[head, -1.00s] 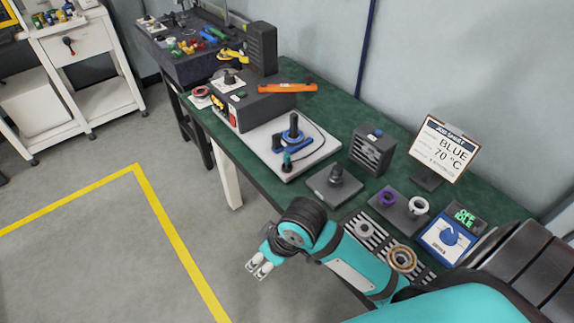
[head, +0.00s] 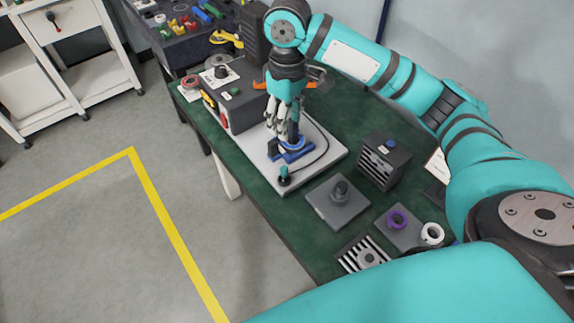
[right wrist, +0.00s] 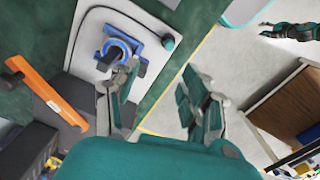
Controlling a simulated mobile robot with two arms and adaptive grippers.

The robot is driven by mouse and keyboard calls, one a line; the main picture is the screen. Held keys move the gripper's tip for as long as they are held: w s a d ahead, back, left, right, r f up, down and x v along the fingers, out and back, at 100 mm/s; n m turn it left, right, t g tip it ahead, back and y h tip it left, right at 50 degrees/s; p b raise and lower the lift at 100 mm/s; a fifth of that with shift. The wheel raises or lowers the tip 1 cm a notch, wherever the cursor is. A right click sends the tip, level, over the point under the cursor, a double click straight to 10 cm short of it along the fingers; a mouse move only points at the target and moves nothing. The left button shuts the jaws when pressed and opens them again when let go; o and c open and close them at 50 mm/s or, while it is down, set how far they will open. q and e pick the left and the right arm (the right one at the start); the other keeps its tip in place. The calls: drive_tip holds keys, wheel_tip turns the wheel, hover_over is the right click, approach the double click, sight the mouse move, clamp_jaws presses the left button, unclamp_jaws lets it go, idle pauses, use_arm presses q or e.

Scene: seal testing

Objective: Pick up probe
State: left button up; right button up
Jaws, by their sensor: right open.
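The probe (head: 284,174) looks like a small teal-topped piece with a black cable, upright at the near edge of a pale plate (head: 323,160). It also shows in the right wrist view (right wrist: 168,42). A blue stand with a dark ring-shaped top (right wrist: 118,52) is on the same plate. My right gripper (head: 282,130) is open and empty, pointing down over the blue stand, beyond the probe. Its spread fingers show in the right wrist view (right wrist: 160,88). A small teal and dark shape there, over the floor, looks like my left gripper (right wrist: 280,32); its jaws are unclear.
A dark box with an orange bar (right wrist: 45,90) stands close beside the plate.

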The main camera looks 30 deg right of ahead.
sight(285, 168)
use_arm(q)
drive_tip(key=s+a+g, duration=0.1)
drive_tip(key=s+a, duration=0.5)
drive_tip(key=s, duration=0.3)
use_arm(e)
drive_tip(key=f, duration=0.4)
drive_tip(key=s+a+f, duration=0.1)
drive_tip(key=f, duration=0.2)
drive_tip(key=shift+s+p, duration=0.1)
drive_tip(key=shift+p, duration=0.2)
drive_tip(key=shift+d+f, duration=0.1)
drive_tip(key=shift+f, duration=1.6)
drive_tip(key=f, duration=0.1)
drive_tip(key=f+p, duration=0.1)
drive_tip(key=f, duration=0.2)
drive_tip(key=shift+s+a+f, duration=0.1)
drive_tip(key=shift+a+f, duration=0.15)
drive_tip(key=shift+a, duration=0.1)
drive_tip(key=shift+f, duration=0.3)
use_arm(q)
drive_tip(key=w, duration=0.1)
drive_tip(key=w+d+r, duration=0.1)
drive_tip(key=w, duration=0.1)
drive_tip(key=w+d, duration=0.1)
drive_tip(key=shift+w+d+r, duration=0.15)
drive_tip(key=shift+d+r, duration=0.1)
drive_tip(key=shift+r, duration=0.05)
use_arm(e)
clamp_jaws()
